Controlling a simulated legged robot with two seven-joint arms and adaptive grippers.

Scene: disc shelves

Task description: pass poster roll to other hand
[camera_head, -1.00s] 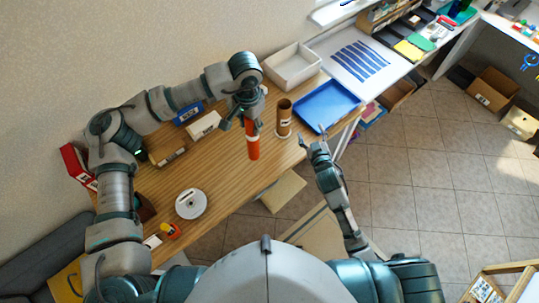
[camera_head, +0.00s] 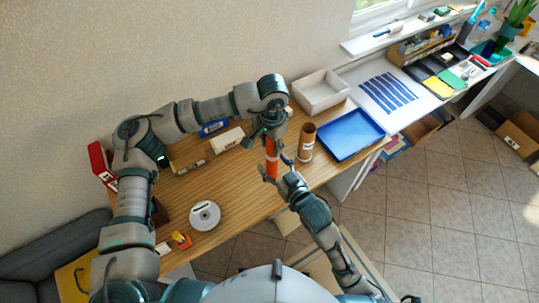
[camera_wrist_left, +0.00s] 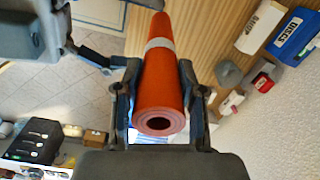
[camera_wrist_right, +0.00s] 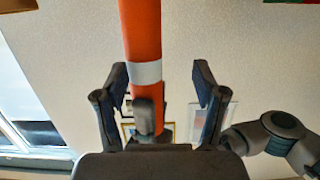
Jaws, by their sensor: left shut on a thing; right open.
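The orange poster roll (camera_head: 271,158) with a pale band hangs upright above the table. My left gripper (camera_head: 269,132) is shut on its upper part; in the left wrist view the roll (camera_wrist_left: 161,85) lies between both fingers, its hollow end toward the camera. My right gripper (camera_head: 282,167) is at the roll's lower part. In the right wrist view the open fingers (camera_wrist_right: 150,85) stand on either side of the roll (camera_wrist_right: 142,30), with gaps visible beside it. The roll's lower end is partly hidden by the right gripper in the head view.
A brown cardboard tube (camera_head: 307,142) stands just right of the roll. A blue tray (camera_head: 350,135) and a white bin (camera_head: 322,92) sit farther right. A white disc spindle (camera_head: 204,215) is at the table's front left. Bare wood lies between the spindle and the boxes.

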